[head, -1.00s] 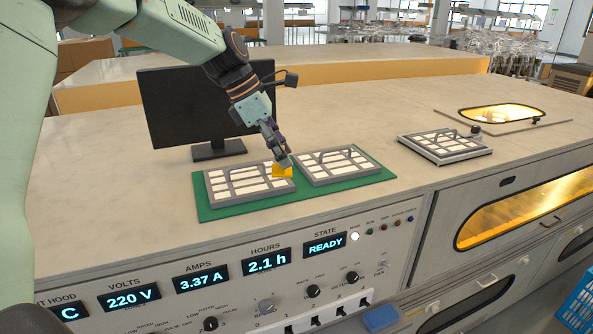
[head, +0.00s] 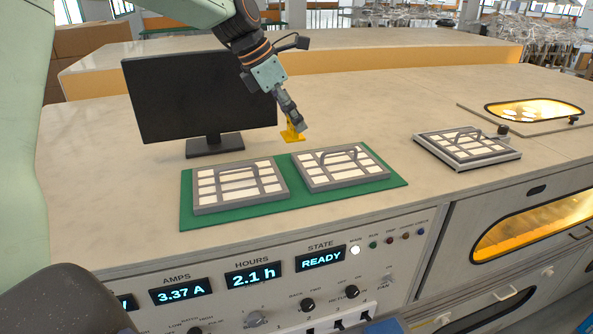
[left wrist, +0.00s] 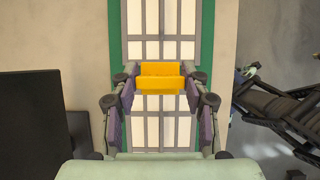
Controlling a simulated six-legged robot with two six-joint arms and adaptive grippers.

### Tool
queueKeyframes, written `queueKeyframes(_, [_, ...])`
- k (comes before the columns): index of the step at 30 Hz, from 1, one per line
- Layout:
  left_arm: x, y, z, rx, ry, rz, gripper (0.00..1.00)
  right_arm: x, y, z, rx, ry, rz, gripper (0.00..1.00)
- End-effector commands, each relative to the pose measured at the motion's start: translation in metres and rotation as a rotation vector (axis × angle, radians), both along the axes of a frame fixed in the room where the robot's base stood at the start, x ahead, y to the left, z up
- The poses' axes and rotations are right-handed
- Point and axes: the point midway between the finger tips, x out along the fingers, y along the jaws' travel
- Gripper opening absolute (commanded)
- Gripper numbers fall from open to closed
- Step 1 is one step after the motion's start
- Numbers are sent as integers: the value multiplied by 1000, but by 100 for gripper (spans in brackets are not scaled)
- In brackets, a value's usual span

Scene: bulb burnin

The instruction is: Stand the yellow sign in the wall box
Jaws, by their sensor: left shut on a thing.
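The yellow sign (head: 292,134) is a small bright piece in my left gripper (head: 296,124). In the left wrist view the sign (left wrist: 160,70) spans the space between the two fingers (left wrist: 160,84), and the fingers are shut on it. In the head view the sign appears just behind the gap between two framed trays; I cannot tell whether it touches the counter. I cannot make out the wall box. My right gripper does not show.
Two gridded trays (head: 204,201) (head: 310,181) lie on a green mat (head: 245,217). A black monitor (head: 190,100) stands behind them. A third tray (head: 465,158) is to the right, near a lit window (head: 535,109). The control panel front (head: 290,293) is below. The counter between mat and third tray is clear.

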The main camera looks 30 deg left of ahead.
Motion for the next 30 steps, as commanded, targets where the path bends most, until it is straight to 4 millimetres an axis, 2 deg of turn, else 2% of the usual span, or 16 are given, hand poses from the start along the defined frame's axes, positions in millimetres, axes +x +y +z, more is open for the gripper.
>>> queueKeyframes(9, [-5, 0, -52, -3, 5, 1, 10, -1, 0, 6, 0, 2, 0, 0])
queueKeyframes(16, [-3, 1, -68, -2, 3, 0, 10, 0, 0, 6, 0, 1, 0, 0])
queueKeyframes(22, [-2, 1, -95, -2, 4, 2, 10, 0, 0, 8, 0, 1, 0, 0])
queueKeyframes(29, [1, 1, -99, 0, 2, 0, 10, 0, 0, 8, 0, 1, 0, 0])
queueKeyframes(30, [0, 1, -99, -1, 2, 0, 49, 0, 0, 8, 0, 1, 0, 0])
